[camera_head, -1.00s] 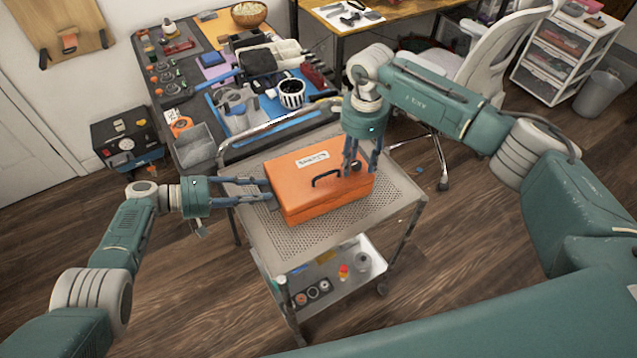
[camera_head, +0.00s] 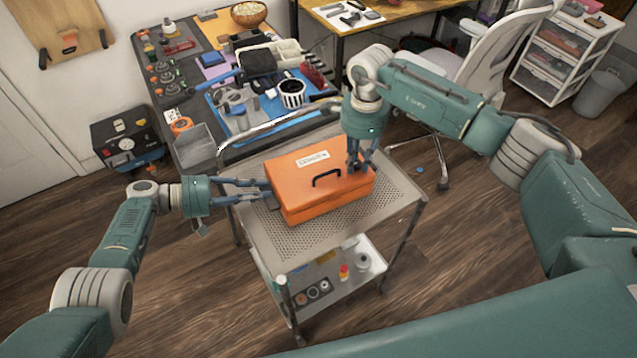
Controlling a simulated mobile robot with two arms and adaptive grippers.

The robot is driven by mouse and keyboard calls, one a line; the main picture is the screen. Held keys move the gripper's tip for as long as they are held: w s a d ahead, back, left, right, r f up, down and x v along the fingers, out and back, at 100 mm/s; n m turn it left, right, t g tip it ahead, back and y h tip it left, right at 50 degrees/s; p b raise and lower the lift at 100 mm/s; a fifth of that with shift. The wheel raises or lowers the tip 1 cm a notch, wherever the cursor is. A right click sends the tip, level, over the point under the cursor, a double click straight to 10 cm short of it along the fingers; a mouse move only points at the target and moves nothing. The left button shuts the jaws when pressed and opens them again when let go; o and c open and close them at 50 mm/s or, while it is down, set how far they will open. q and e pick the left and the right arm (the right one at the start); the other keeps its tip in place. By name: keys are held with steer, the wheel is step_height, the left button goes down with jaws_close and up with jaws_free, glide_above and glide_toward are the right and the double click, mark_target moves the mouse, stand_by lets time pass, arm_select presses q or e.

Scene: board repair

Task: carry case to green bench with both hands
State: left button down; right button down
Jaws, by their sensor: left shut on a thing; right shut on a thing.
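The orange case (camera_head: 310,205) has a dark handle and a white label on its lid. It sits on, or very close above, the perforated top of the grey cart (camera_head: 285,243); I cannot tell if there is a gap. My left gripper (camera_head: 268,190) is shut on the left end of the case. My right gripper (camera_head: 360,168) points down and is shut on the case at its right end. The fingers' far sides are partly hidden. I cannot clearly make out a green bench in view.
A workbench (camera_head: 197,112) with a blue mat (camera_head: 222,98), tools and a striped cup (camera_head: 292,93) stands behind the cart. The cart's lower shelf (camera_head: 325,295) holds small parts. An office chair (camera_head: 490,65) stands at the right.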

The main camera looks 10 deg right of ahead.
steer(key=shift+w+d+r+p, duration=0.1)
steer(key=shift+r+p, duration=1.15)
steer(key=shift+r, duration=0.05)
steer(key=shift+d+r+p, duration=0.1)
steer(key=shift+r+p, duration=1.1)
steer(key=shift+r, duration=0.1)
steer(key=shift+f, duration=0.1)
